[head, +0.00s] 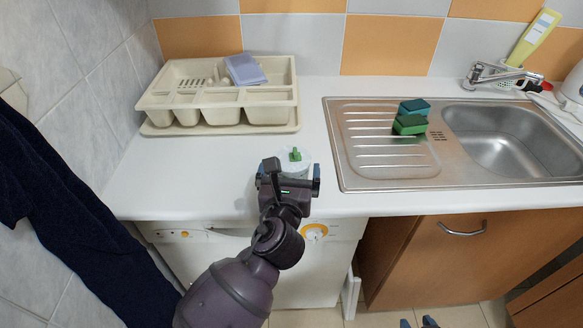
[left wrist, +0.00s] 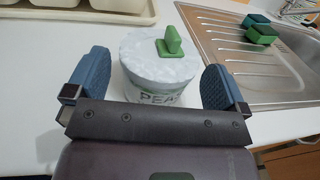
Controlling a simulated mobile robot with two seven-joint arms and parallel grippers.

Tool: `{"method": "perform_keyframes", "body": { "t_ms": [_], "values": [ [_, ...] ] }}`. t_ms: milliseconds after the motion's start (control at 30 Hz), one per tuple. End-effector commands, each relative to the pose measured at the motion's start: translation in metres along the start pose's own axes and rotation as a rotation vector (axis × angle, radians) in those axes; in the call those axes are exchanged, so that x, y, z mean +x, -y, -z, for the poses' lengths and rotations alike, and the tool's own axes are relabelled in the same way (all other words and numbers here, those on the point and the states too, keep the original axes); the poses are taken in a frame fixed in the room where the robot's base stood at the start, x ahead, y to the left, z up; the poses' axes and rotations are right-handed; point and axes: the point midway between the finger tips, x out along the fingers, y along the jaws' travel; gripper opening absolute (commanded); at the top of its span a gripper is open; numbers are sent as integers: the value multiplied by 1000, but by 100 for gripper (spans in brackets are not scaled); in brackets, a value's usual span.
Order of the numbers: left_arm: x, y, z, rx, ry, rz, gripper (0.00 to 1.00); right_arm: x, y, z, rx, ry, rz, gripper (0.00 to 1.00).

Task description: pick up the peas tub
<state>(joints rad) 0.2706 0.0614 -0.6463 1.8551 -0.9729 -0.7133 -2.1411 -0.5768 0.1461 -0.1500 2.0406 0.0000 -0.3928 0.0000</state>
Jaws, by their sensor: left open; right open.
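The peas tub (left wrist: 150,80) is a white round tub with a pale marbled lid, a green knob on top and the letters "PEA" on its side. It stands upright on the counter in front of the dish rack, and it also shows in the head view (head: 304,166). My left gripper (head: 289,178) is open at the near side of the tub. In the left wrist view its two blue fingers (left wrist: 156,72) stand on either side of the tub, with visible gaps. My right gripper (head: 417,322) shows only its fingertips at the bottom edge of the head view, open and away from the counter.
A beige dish rack (head: 272,95) with a blue-grey item (head: 244,68) stands at the back left. A steel sink (head: 375,172) to the right carries green and teal sponges (head: 410,124). A tap (head: 490,73) is behind it. A dark cloth (head: 80,220) hangs at left.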

Motion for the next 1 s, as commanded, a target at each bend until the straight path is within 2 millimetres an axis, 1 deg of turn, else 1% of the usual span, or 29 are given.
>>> {"method": "perform_keyframes", "body": {
  "t_ms": [33, 100, 200, 467, 500, 567, 600, 767, 800, 1000],
  "values": [
    [7, 0, -3, -1, 2, 0, 100, 0, 0, 0, 0, 0, 0, 43],
    [16, 0, -2, -1, 0, 0, 100, 0, 0, 0, 0, 0, 0, 43],
    [24, 0, -1, -1, -1, 0, 100, 0, 0, 0, 0, 0, 0, 43],
    [26, 0, -1, -1, 0, 0, 100, 0, 0, 0, 0, 0, 0, 43],
    [26, 0, -1, -1, 0, 0, 98, 0, 0, 0, 0, 0, 0, 43],
    [26, 0, -1, -1, 0, 0, 89, 0, 0, 0, 0, 0, 0, 43],
    [26, 0, -1, -1, 0, 0, 83, 0, 0, 0, 0, 0, 0, 43],
    [26, 0, -1, -1, 0, 0, 59, 0, 0, 0, 0, 0, 0, 43],
    [26, 0, -2, -1, 1, 0, 57, 0, 0, 0, 0, 0, 0, 43],
    [26, 0, -2, -1, 1, 0, 57, 0, 0, 0, 0, 0, 0, 43]
  ]
}}
